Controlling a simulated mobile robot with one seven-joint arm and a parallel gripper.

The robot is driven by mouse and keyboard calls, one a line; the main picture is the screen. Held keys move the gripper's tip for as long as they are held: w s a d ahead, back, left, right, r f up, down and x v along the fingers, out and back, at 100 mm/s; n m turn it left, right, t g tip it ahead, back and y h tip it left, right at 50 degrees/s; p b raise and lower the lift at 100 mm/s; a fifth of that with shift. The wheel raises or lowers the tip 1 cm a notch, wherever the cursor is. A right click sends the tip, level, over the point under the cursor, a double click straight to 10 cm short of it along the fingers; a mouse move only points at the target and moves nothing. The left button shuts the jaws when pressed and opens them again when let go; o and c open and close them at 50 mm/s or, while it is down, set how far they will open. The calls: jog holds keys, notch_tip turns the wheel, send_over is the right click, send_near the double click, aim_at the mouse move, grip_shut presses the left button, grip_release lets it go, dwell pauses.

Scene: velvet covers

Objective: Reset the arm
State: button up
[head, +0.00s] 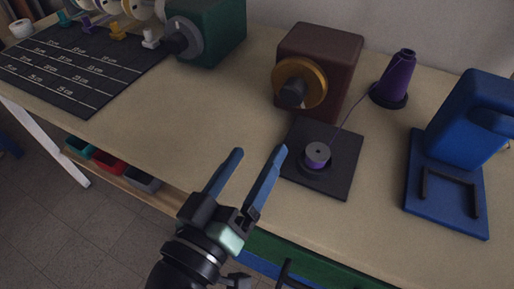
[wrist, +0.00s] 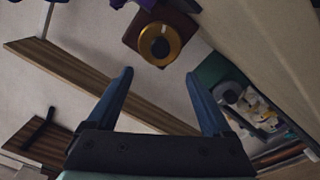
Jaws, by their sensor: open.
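My gripper (head: 259,162) is open and empty, with its two blue fingers apart, over the front edge of the table in the head view. In the wrist view my gripper (wrist: 160,82) shows both fingers spread with nothing between them. The brown box with a gold ring (head: 315,70) stands behind it on the table. It also shows at the top of the wrist view as a brown block with a gold ring (wrist: 160,42).
A dark plate (head: 340,175) with a small grey-topped spool (head: 317,155) lies right of my fingers. A purple cone (head: 398,78), a blue stand (head: 462,130), a green box (head: 220,32) and a black marked mat (head: 75,70) stand around. The table's middle left is clear.

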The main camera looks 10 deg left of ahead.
dwell(0.4)
jog(key=w+d+r+m+t+y, duration=0.1)
jog(key=w+r+t, duration=0.2)
jog(key=r, duration=0.7)
jog(key=w+d+r+m+t+y, duration=0.1)
jog(key=w+d+r+m+t, duration=0.15)
jog(key=r, duration=0.85)
jog(key=s+d+r+t+y, duration=0.1)
jog(key=s+r+t+y, duration=0.35)
jog(key=r, duration=1.05)
notch_tip(320, 180, up, 28)
jog(key=s+p, duration=0.1)
jog(key=p, duration=2.7)
jog(key=shift+n+h, duration=0.35)
jog(key=shift+h, duration=0.1)
jog(key=shift+s+f, duration=0.1)
